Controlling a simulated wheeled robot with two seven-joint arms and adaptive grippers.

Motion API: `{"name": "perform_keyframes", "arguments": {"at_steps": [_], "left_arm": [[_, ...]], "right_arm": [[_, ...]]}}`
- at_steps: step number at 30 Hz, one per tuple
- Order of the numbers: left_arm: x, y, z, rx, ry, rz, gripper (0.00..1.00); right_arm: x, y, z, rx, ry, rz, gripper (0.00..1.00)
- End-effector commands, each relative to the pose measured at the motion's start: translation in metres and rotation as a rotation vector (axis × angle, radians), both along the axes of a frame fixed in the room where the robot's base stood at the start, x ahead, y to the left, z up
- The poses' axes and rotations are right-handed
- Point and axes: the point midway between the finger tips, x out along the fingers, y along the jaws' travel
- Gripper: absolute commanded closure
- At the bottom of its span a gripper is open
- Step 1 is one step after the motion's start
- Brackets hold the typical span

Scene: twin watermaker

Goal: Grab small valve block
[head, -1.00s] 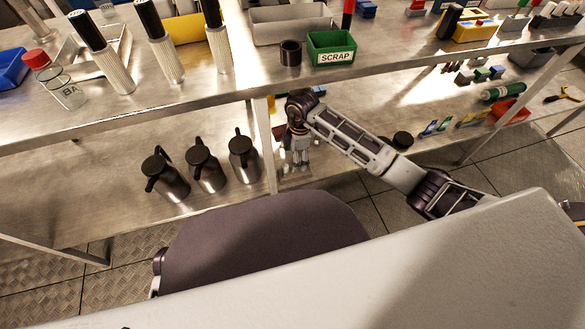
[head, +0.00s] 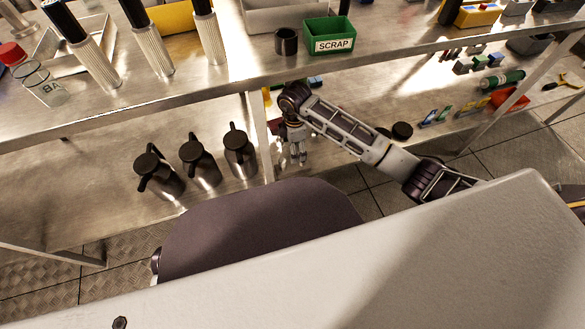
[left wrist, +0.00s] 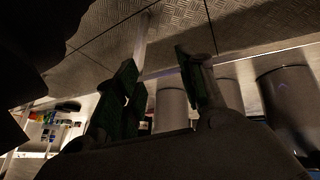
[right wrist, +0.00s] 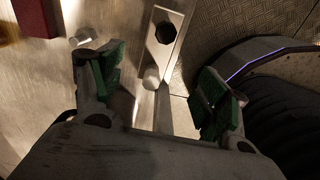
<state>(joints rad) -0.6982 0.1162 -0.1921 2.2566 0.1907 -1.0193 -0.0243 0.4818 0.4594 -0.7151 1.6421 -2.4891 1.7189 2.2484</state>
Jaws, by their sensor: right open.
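My right gripper (head: 298,158) hangs at the front of the lower shelf, just right of the table leg. In the right wrist view the right gripper (right wrist: 158,95) is open, its green-padded fingers wide apart with nothing between the tips. Ahead of it is a silver metal block (right wrist: 157,53) with a dark round knob or hole, possibly the small valve block; I cannot tell for sure. It lies beyond the fingertips, apart from them. I cannot make it out in the head view. My left gripper (left wrist: 160,95) is open and empty in the left wrist view, outside the head view.
Several steel jugs (head: 199,160) stand on the lower shelf left of the table leg (head: 261,137). A green SCRAP bin (head: 328,33) and a dark cup (head: 286,41) are on the upper shelf, above my right arm. A red block (right wrist: 40,17) lies left of the silver block.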

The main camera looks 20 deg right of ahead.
Motion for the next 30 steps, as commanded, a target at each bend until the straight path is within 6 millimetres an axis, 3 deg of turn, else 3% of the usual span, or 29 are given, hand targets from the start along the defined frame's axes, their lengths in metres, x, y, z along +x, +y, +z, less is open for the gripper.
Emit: {"name": "perform_keyframes", "arguments": {"at_steps": [9, 15, 30], "left_arm": [[0.000, -0.005, -0.033, -0.045, -0.040, 0.026, 0.60], [0.001, -0.007, -0.042, -0.061, -0.056, 0.030, 0.60], [0.001, -0.008, -0.045, -0.067, -0.062, 0.032, 0.60]], "right_arm": [[-0.001, 0.000, -0.042, -0.001, 0.003, -0.001, 0.25], [0.000, 0.000, -0.062, 0.000, 0.002, 0.000, 0.25], [0.000, 0.000, -0.068, -0.001, 0.001, 0.000, 0.25]]}}
